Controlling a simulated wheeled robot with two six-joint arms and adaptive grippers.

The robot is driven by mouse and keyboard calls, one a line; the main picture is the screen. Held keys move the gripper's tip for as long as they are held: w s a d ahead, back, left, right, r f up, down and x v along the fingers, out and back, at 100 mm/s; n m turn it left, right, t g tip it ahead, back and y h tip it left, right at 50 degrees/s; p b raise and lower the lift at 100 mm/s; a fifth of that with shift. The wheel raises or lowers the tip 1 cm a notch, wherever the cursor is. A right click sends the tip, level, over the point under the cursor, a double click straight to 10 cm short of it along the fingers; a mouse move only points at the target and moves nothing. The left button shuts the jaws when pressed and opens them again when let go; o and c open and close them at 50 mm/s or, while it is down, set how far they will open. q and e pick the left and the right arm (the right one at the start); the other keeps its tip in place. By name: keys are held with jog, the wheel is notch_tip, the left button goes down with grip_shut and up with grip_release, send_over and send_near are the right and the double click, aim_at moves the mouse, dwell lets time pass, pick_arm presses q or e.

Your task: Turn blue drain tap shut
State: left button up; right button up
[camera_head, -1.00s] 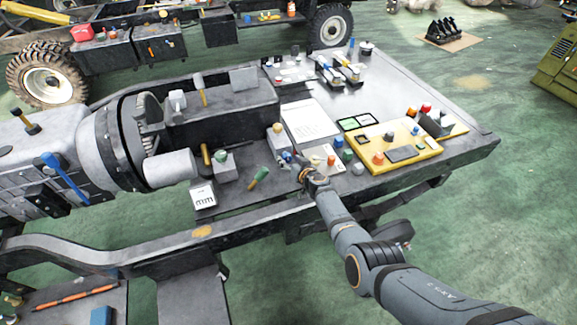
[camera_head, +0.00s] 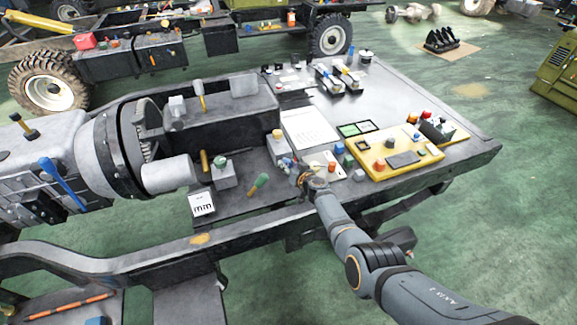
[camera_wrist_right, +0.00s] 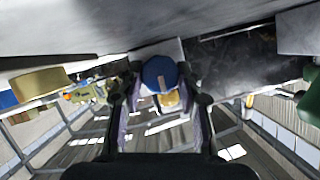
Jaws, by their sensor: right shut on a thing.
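The blue tap (camera_wrist_right: 158,74) shows in the right wrist view with a round blue head and a pale mark on it. A brassy part (camera_wrist_right: 170,100) sits just below the head. My right gripper (camera_wrist_right: 161,88) is shut on the blue tap, one finger on each side. In the head view the right gripper (camera_head: 293,169) reaches the front edge of the bench, at a small blue part (camera_head: 287,162) that it partly hides. The tap's exact turn angle is hard to read. My left gripper is not in view.
A green-handled lever (camera_head: 259,185) and a white card (camera_head: 202,204) are to the left of the gripper. A yellow panel (camera_head: 395,150) with several knobs lies to its right. A white sheet (camera_head: 309,128) lies behind.

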jog(key=m+y+b, duration=0.1)
jog(key=b, duration=0.1)
jog(key=f+m+b, duration=0.1)
jog(key=b, duration=0.1)
jog(key=shift+d+m+y+b, duration=0.15)
jog(key=shift+m+y+b, duration=0.25)
jog(key=shift+r+m+b, duration=0.1)
jog(key=shift+m+b, duration=0.2)
jog(key=shift+b, duration=0.1)
jog(key=shift+r+y, duration=0.2)
jog(key=shift+y, duration=0.1)
jog(key=shift+r, duration=0.15)
jog(key=o, duration=1.2)
jog(key=shift+c, duration=0.2)
